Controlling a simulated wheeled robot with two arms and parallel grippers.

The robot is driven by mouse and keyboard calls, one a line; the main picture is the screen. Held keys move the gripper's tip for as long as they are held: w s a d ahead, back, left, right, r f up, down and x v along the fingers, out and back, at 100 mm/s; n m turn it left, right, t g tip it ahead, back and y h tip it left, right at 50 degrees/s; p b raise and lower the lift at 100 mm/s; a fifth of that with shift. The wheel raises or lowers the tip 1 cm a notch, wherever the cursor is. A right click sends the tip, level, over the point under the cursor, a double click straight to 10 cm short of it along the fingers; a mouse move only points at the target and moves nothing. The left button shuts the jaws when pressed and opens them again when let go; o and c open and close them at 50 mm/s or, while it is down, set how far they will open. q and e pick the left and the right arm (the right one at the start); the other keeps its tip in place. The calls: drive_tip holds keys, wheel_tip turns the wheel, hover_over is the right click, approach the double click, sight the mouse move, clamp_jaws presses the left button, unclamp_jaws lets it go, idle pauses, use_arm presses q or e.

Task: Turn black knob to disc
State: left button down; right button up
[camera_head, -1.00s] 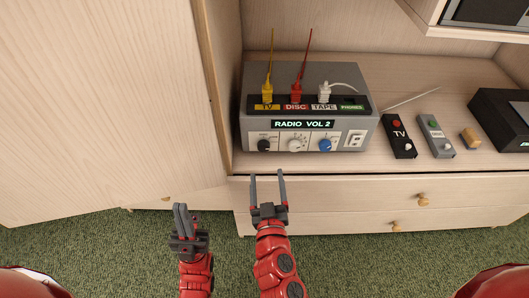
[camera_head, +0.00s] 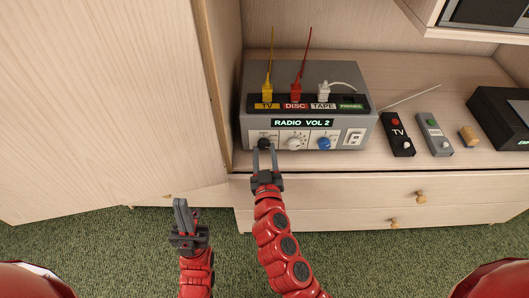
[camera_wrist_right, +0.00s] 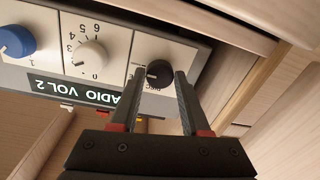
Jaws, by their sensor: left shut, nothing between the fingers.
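The grey radio unit (camera_head: 310,78) stands on the shelf, its display reading "RADIO VOL 2". Its black knob (camera_head: 264,143) is at the left of the front panel, beside a white knob (camera_head: 294,143) and a blue knob (camera_head: 324,143). My right gripper (camera_head: 265,150) is open, its fingertips just in front of the black knob. In the right wrist view the black knob (camera_wrist_right: 159,73) shows between the two open fingers (camera_wrist_right: 158,85); I cannot tell whether they touch it. The knob's label is partly hidden. My left gripper (camera_head: 180,205) is shut and empty, low in front of the cabinet.
Yellow, red and white plugs stand in the radio's top, the red one at the DISC label (camera_head: 295,106). A black TV remote (camera_head: 398,134), a grey remote (camera_head: 434,134) and a black box (camera_head: 500,118) lie to the right. A cabinet door (camera_head: 100,100) stands at the left.

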clamp_jaws()
drive_tip(key=shift+n, duration=0.4)
drive_tip(key=n, duration=0.3)
drive_tip(key=shift+r+n+p, duration=0.1)
drive_tip(key=shift+n+p, duration=0.25)
drive_tip(key=shift+n, duration=0.05)
drive_tip(key=n+p, duration=0.1)
drive_tip(key=n, duration=0.3)
drive_tip(key=shift+g, duration=0.3)
drive_tip(key=n+p, duration=0.1)
drive_tip(key=n, duration=0.3)
drive_tip(key=shift+r+n+h, duration=0.15)
drive_tip(key=shift+n+h, duration=0.15)
drive_tip(key=n+p, duration=0.1)
drive_tip(key=n, duration=0.2)
drive_tip(key=shift+n+h+p, duration=0.3)
drive_tip(key=shift+n, duration=0.1)
